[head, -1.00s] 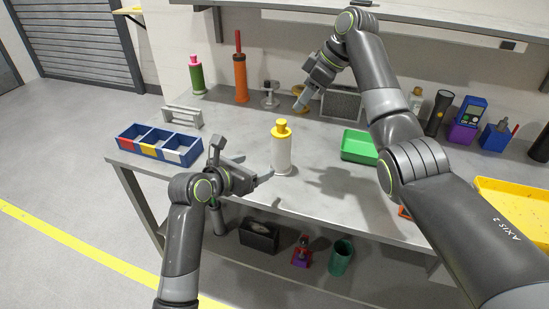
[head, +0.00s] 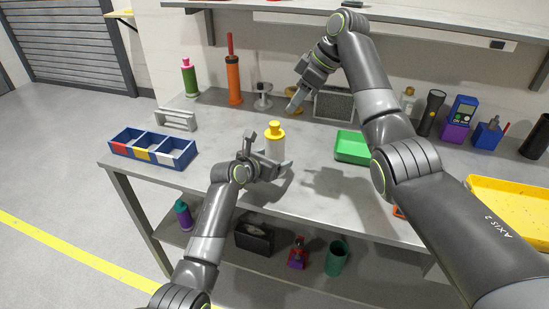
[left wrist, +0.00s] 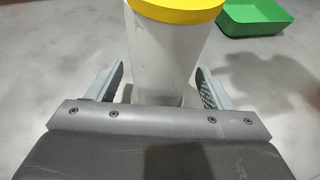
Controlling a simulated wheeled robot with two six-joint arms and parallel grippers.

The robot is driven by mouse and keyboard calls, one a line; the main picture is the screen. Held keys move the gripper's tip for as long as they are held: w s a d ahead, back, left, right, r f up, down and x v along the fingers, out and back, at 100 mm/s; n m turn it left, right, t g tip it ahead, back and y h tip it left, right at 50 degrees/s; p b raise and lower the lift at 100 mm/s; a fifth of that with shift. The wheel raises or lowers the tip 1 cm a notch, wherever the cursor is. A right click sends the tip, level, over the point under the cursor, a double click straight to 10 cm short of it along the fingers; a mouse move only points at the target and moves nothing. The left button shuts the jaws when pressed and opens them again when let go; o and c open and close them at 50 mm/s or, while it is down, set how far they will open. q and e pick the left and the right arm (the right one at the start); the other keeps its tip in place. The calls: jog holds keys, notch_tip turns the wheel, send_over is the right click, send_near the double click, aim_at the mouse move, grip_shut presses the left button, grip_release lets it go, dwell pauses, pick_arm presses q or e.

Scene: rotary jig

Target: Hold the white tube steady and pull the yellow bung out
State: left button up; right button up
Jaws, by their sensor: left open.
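The white tube (head: 274,148) stands upright on the grey bench, and the yellow bung (head: 274,131) sits in its top. My left gripper (head: 271,150) is open at the tube, with its fingers on either side. In the left wrist view the tube (left wrist: 168,55) stands between the two open fingers (left wrist: 160,88), with gaps on both sides; the yellow bung (left wrist: 178,10) is cut off by the top edge. My right gripper (head: 293,106) hangs above the back of the bench, behind and right of the tube, apart from it; its finger opening is not clear.
A green tray (head: 352,147) lies right of the tube, and a blue three-part bin (head: 152,148) lies left. A grey rack (head: 176,120), an orange bottle (head: 234,88) and a mesh box (head: 333,106) stand behind. A yellow tray (head: 510,205) is at the right.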

pick_arm(q)
jog(key=shift+w+d+f, duration=0.2)
jog(key=shift+w+d, duration=0.05)
jog(key=shift+w, duration=0.15)
jog(key=c, duration=1.2)
jog(key=shift+o, duration=0.2)
